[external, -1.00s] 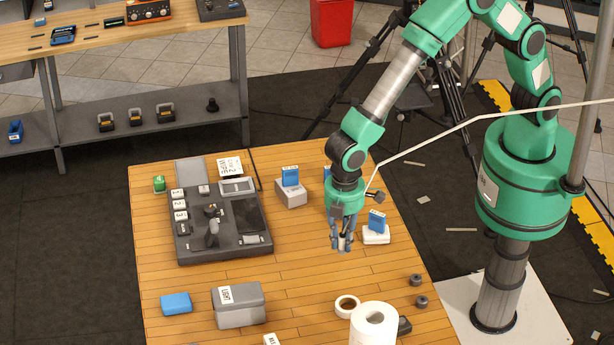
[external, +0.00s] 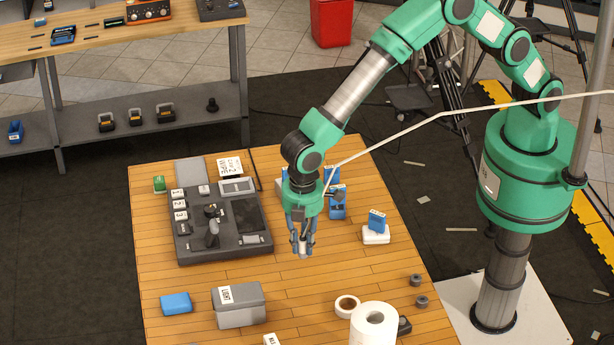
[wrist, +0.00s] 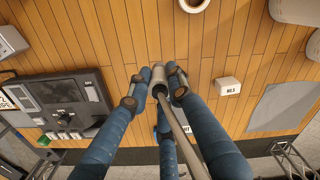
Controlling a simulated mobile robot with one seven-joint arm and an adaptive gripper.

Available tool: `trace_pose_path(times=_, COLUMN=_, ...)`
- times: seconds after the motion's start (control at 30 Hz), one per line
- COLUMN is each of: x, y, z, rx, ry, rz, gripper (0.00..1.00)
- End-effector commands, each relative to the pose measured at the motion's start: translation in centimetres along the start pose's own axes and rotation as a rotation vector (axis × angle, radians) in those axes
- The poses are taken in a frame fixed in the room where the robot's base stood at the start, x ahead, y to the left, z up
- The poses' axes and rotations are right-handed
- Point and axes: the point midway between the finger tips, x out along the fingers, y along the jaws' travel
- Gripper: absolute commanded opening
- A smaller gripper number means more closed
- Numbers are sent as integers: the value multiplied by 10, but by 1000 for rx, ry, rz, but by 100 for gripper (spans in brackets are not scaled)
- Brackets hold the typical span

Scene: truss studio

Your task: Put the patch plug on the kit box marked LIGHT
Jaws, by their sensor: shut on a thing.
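My gripper (external: 302,243) is shut on the patch plug, a grey cylinder (wrist: 158,76) held between its fingers in the wrist view. It hangs above the middle of the wooden table, right of the dark kit board. In the external view the plug is small and partly covered by the fingers. The kit box marked LIGHT (external: 240,306) is a grey lidded box with a white label, at the table's front left. My gripper is behind it and to its right, well apart. I cannot pick this box out surely in the wrist view.
A dark board (external: 190,245) with several fittings lies at the left. A blue block (external: 176,303) lies left of the LIGHT box. A tape roll (external: 347,306) and white paper roll (external: 373,328) stand at the front right. A blue item on a white box (external: 376,236) stands right.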

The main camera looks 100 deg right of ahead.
Motion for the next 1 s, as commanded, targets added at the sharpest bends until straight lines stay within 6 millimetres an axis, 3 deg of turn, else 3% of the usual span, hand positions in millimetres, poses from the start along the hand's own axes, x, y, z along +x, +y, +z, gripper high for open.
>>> trace_pose_path(times=0.37, x=0, y=3, z=-7, rx=1, ry=0, rz=0, gripper=0)
trace_pose_path(times=1.0, x=8, y=29, z=-76, rx=1, ry=0, rz=0, gripper=0)
